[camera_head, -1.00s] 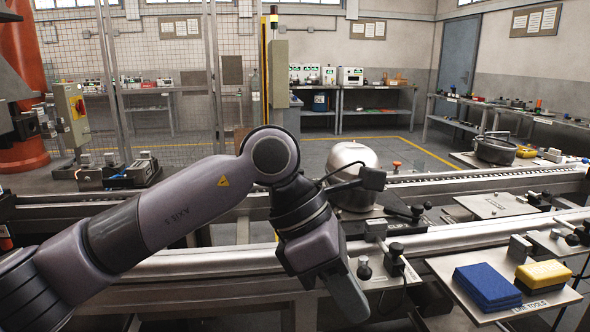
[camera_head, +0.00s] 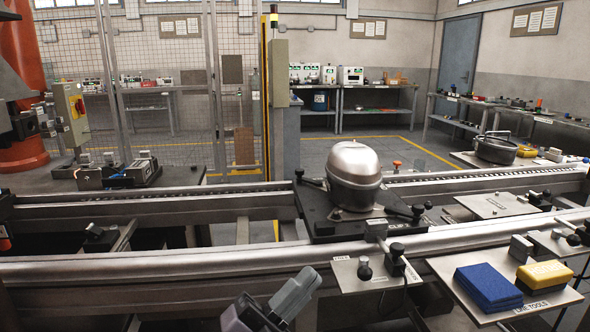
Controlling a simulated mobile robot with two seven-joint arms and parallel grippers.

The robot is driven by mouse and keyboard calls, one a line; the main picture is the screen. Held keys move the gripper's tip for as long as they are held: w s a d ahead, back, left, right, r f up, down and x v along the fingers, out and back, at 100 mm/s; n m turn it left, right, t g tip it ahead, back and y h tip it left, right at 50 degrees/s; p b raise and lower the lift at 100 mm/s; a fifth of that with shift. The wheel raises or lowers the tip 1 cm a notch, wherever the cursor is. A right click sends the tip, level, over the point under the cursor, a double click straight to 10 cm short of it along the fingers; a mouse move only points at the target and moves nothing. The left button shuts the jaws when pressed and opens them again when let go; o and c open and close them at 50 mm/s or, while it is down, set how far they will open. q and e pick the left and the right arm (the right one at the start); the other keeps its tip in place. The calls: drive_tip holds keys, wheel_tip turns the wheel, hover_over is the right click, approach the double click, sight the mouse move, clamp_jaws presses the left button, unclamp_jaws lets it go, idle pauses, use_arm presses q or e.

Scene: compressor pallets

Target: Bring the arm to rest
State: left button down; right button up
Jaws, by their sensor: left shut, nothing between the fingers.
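My left gripper (camera_head: 297,291) shows at the bottom of the head view, a little left of the middle. Its grey fingers are together with nothing between them, and they point up and to the right. The rest of the left arm is out of the picture. The gripper is in front of the near conveyor rail (camera_head: 170,264) and touches nothing that I can see. A silver compressor (camera_head: 354,172) stands upright on a dark pallet (camera_head: 318,222) on the conveyor, well beyond the gripper. My right gripper is not in view.
A black pot-like part (camera_head: 494,149) sits farther back right.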

use_arm(q)
drive_tip(key=a+f+n+t+y, duration=0.2)
drive_tip(key=a+f+n+y, duration=0.3)
drive_tip(key=f+n+y, duration=0.3)
drive_tip(key=a+f+n+t+y, duration=0.2)
drive_tip(key=a+f+n+y, duration=0.4)
drive_tip(key=f, duration=0.3)
drive_tip(key=s+a+f+n+g+y, duration=0.2)
drive_tip(key=s+a+f+n+g, duration=0.2)
drive_tip(key=s+f, duration=0.35)
drive_tip(key=s+a+f+n+g+y, duration=0.25)
drive_tip(key=s+a+f+n, duration=0.2)
drive_tip(key=s+f, duration=0.35)
wheel_tip(320, 180, up, 9)
drive_tip(key=a+p, duration=0.1)
drive_tip(key=p, duration=1.1)
drive_tip(key=shift+a+m+g, duration=0.3)
drive_tip(key=shift+m+g, duration=0.15)
